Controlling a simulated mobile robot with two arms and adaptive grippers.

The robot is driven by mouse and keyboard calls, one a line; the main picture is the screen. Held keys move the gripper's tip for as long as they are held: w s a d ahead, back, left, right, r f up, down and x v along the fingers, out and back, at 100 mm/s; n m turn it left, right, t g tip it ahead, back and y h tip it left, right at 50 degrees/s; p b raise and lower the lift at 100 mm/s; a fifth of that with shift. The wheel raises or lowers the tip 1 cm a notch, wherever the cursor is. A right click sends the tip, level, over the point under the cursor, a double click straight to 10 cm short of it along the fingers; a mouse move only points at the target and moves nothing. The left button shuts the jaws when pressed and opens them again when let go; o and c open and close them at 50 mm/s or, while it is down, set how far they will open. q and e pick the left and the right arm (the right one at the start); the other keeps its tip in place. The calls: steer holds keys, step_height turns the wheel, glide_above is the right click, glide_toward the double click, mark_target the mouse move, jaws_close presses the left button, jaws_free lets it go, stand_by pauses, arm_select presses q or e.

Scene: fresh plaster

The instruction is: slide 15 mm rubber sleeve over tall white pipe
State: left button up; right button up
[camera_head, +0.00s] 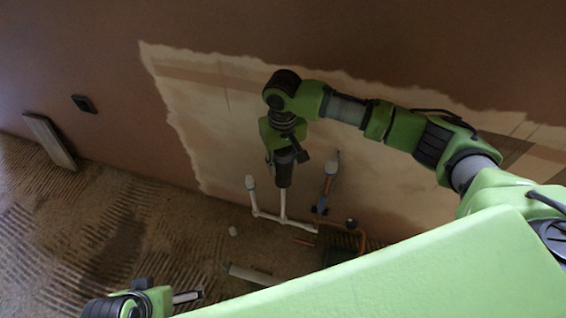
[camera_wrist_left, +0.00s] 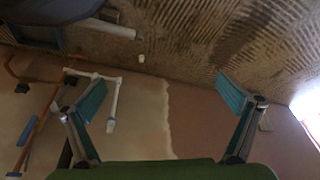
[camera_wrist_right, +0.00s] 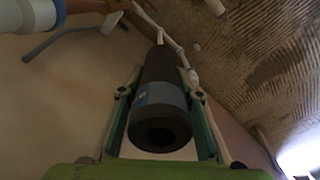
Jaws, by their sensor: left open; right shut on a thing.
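A dark rubber sleeve with a grey band (camera_wrist_right: 160,97) is between the fingers of my right gripper (camera_wrist_right: 160,105), which is shut on it. Its near end shows a dark hole. In the head view the sleeve (camera_head: 284,172) points down under my right gripper (camera_head: 284,150), in line with the tall white pipe (camera_head: 283,205). The pipe comes out below the sleeve; how far it reaches inside is hidden. The pipe also shows beyond the sleeve in the right wrist view (camera_wrist_right: 160,38). My left gripper (camera_wrist_left: 165,95) is open and empty, low and away from the pipes.
A shorter white pipe with a pale cap (camera_head: 250,186) stands left of the tall one on the same run. A capped pipe (camera_head: 331,165) rises to the right. A dark crate (camera_head: 340,248) and a grey tube (camera_head: 252,274) lie nearby. A board (camera_head: 50,141) leans against the wall.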

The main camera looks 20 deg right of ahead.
steer(key=shift+f+b, duration=1.1)
steer(key=shift+b, duration=0.15)
steer(key=shift+f+b, duration=0.25)
steer(key=shift+b, duration=0.15)
steer(key=shift+f+b, duration=0.2)
steer(key=shift+b, duration=0.1)
steer(key=shift+f+b, duration=0.3)
steer(key=shift+b, duration=0.2)
steer(key=shift+f+b, duration=0.35)
steer(key=shift+b, duration=0.15)
steer(key=shift+f, duration=1.05)
arm_select(q)
steer(key=w+d+r+t+h, duration=0.1)
steer(key=w+d+r+t, duration=0.2)
steer(key=w+r+t, duration=0.2)
steer(key=w+d+r+t+h, duration=0.1)
steer(key=w+d+r+t, duration=0.2)
steer(key=w, duration=0.8)
steer(key=shift+r+m+t+h, duration=0.35)
steer(key=shift+r+t, duration=0.75)
steer(key=shift+r, duration=1.05)
arm_select(e)
steer(key=shift+f, duration=1.15)
